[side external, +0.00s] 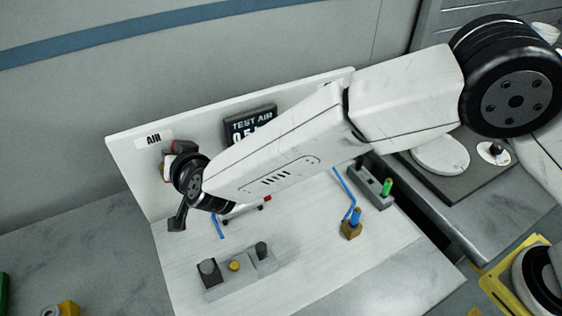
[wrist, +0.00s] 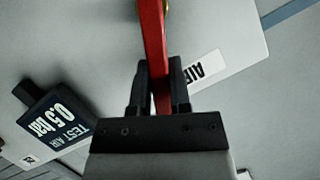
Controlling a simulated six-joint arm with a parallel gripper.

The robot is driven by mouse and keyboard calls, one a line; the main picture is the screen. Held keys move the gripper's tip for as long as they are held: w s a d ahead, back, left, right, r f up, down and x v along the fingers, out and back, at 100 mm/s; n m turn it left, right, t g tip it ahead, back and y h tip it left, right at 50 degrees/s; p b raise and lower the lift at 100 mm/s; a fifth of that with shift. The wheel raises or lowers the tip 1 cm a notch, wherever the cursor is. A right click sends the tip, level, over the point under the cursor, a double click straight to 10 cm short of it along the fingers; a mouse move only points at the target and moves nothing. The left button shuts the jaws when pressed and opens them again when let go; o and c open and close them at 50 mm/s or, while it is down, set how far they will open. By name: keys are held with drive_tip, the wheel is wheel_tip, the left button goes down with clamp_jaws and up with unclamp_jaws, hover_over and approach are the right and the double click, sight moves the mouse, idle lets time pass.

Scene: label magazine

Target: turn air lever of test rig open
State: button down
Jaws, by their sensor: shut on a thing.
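The air lever is a red bar (wrist: 151,40) in the wrist view, coming down from the top edge to my gripper (wrist: 160,82). My gripper is shut on the red lever, with a dark finger on each side of it. A bit of brass-coloured metal shows beside the lever at the top. In the side view a red part of the lever (side external: 183,147) shows on the white upright panel (side external: 130,165) of the test rig, below the AIR label (side external: 153,138). My wrist hides most of it there. The label also shows in the wrist view (wrist: 205,68).
A dark display (side external: 250,122) reading TEST AIR is on the panel; the wrist view shows it at 0.5 bar (wrist: 58,125). A grey block with knobs (side external: 238,272), blue tubing (side external: 342,190) and a brass fitting (side external: 351,230) are on the white base.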

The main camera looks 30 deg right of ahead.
drive_tip(key=shift+a+r+n+h, duration=0.15)
drive_tip(key=shift+a+n+h, duration=0.5)
drive_tip(key=shift+n, duration=0.25)
drive_tip(key=shift+a+r+n+h, duration=0.15)
drive_tip(key=shift+a+n+h, duration=0.45)
drive_tip(key=shift+n, duration=0.3)
drive_tip(key=c, duration=0.6)
unclamp_jaws()
drive_tip(key=shift+o, duration=0.2)
drive_tip(key=v, duration=0.8)
drive_tip(key=shift+w, duration=0.15)
